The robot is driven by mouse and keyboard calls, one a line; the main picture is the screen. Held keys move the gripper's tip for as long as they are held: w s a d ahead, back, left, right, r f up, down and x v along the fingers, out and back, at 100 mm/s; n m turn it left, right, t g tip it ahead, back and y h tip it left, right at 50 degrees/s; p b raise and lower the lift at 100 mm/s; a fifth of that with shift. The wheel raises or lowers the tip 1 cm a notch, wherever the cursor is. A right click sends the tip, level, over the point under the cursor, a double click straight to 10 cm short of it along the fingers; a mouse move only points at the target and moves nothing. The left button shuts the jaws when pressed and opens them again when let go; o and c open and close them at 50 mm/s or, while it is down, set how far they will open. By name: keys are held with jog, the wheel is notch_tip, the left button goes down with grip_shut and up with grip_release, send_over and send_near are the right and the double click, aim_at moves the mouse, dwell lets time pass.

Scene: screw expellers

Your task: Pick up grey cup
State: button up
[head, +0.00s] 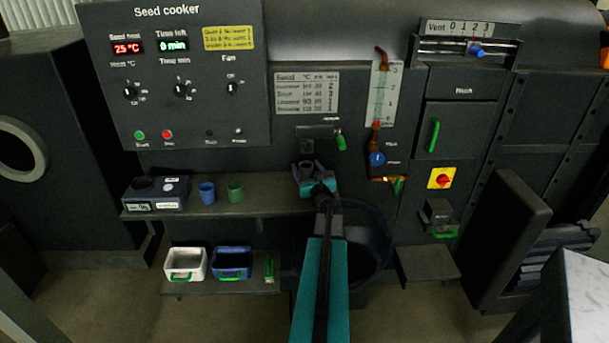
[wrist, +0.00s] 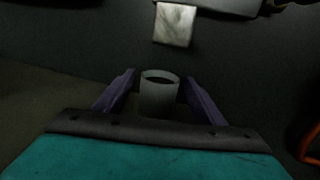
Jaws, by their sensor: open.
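The grey cup (wrist: 159,98) stands upright between the two purple fingers of my gripper (wrist: 159,92) in the wrist view. The fingers are open, with a small gap visible on each side of the cup. In the head view my gripper (head: 308,170) is at the right end of the upper shelf (head: 270,198), in front of the dark machine. The grey cup (head: 307,166) shows there only as a small dark shape between the fingers. My gripper and arm hide part of the shelf end.
A blue cup (head: 207,193) and a green cup (head: 236,192) stand on the shelf to the left, beside a scale (head: 157,194). A white bin (head: 186,264) and a blue bin (head: 232,263) sit on the lower shelf. A slotted chute (head: 321,131) with a green handle is above my gripper.

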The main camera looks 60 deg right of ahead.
jog(key=c, duration=1.2)
jog(key=shift+r, duration=0.2)
